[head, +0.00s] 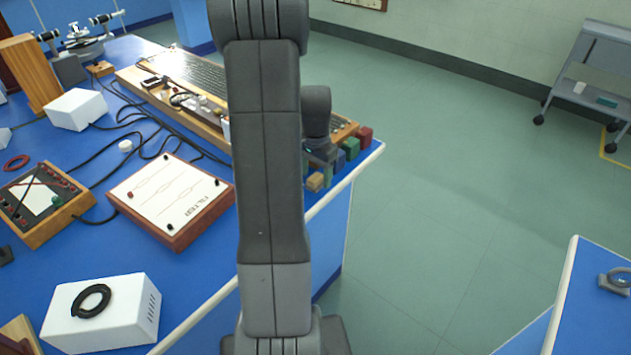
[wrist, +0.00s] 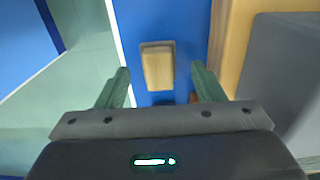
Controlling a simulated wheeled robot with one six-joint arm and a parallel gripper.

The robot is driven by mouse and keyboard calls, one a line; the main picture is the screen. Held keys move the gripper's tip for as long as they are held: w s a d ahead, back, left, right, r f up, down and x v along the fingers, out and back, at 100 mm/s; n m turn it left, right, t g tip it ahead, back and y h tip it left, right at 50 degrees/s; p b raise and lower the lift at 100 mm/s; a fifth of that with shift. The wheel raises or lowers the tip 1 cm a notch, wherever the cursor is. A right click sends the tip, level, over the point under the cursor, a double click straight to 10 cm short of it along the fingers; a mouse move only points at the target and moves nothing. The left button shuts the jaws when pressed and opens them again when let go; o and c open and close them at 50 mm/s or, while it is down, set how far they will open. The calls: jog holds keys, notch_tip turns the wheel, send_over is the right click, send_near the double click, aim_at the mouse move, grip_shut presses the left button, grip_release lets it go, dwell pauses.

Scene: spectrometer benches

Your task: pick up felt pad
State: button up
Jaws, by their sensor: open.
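A small tan block with a greyish edge, which looks like the felt pad (wrist: 158,66), lies on the blue bench top in the wrist view. It appears ahead of my open gripper (wrist: 160,70), roughly centred between the two green fingertips, with nothing held. I cannot tell how high the fingers are above it. In the head view a tan block that seems to be the same pad (head: 315,182) lies near the bench's right edge, just below my gripper (head: 320,158). My arm hides part of the gripper and the bench there.
In the wrist view a wood and grey object (wrist: 285,60) is close on the right. Open floor (head: 440,200) lies beyond the edge.

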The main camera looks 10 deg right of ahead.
aim_at(315, 177)
jog(key=shift+s+f, duration=0.1)
jog(key=shift+f, duration=0.75)
jog(key=c, duration=1.1)
jog(key=shift+o, duration=0.2)
jog(key=shift+r, duration=0.15)
notch_tip(315, 177, up, 10)
jog(key=shift+f, duration=0.1)
jog(key=shift+o, duration=0.7)
jog(key=shift+a+p, duration=0.1)
jog(key=shift+p, duration=0.25)
jog(key=shift+c, duration=0.3)
